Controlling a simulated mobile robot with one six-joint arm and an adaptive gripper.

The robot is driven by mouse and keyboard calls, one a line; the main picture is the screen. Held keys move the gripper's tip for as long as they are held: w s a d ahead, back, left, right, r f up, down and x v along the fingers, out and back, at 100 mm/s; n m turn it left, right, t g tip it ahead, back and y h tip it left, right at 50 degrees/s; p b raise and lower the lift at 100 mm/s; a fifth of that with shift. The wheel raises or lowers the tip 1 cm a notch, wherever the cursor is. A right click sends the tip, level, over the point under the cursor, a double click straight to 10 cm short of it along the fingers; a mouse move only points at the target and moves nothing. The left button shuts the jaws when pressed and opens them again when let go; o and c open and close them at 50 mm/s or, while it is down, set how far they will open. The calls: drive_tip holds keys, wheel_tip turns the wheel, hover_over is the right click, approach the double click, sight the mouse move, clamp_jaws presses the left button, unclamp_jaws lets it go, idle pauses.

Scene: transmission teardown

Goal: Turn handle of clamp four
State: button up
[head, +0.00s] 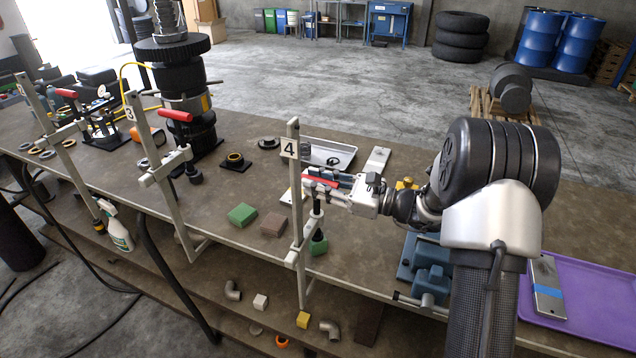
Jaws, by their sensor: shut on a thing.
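Clamp four (296,210) is a pale upright bar with a white label "4", standing at the front edge of the workbench, with a screw and dark pad on its right side. Its red handle (318,177) sits at the top of the screw. My gripper (316,185) reaches in from the right at handle height. It is shut on the red handle. The fingers partly cover the handle, so its exact angle is hard to tell.
Clamp three (136,130) and another red-handled clamp (50,115) stand to the left. A green block (242,215) and brown block (272,224) lie left of clamp four. A blue vise (432,268) and purple tray (590,310) are to the right. A grey tray (328,152) lies behind.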

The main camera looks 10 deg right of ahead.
clamp_jaws()
drive_tip(key=shift+m+t+h, duration=0.6)
drive_tip(key=shift+t+h, duration=0.1)
drive_tip(key=shift+t, duration=0.1)
drive_tip(key=shift+m+t+b, duration=0.3)
drive_tip(key=m+t+h+b, duration=0.1)
drive_tip(key=m+h, duration=0.1)
drive_tip(key=m+t+h+b, duration=0.1)
drive_tip(key=t+h+b, duration=0.1)
drive_tip(key=h, duration=0.1)
drive_tip(key=shift+a+f+m+t+h, duration=0.15)
drive_tip(key=shift+m+t+h, duration=0.15)
drive_tip(key=shift+m, duration=0.1)
drive_tip(key=m+t+h+b, duration=0.1)
drive_tip(key=m+h+b, duration=0.1)
drive_tip(key=h, duration=0.1)
drive_tip(key=shift+h, duration=0.3)
drive_tip(key=shift+m+h+b, duration=0.55)
drive_tip(key=shift+m+h, duration=0.05)
drive_tip(key=shift+m, duration=0.1)
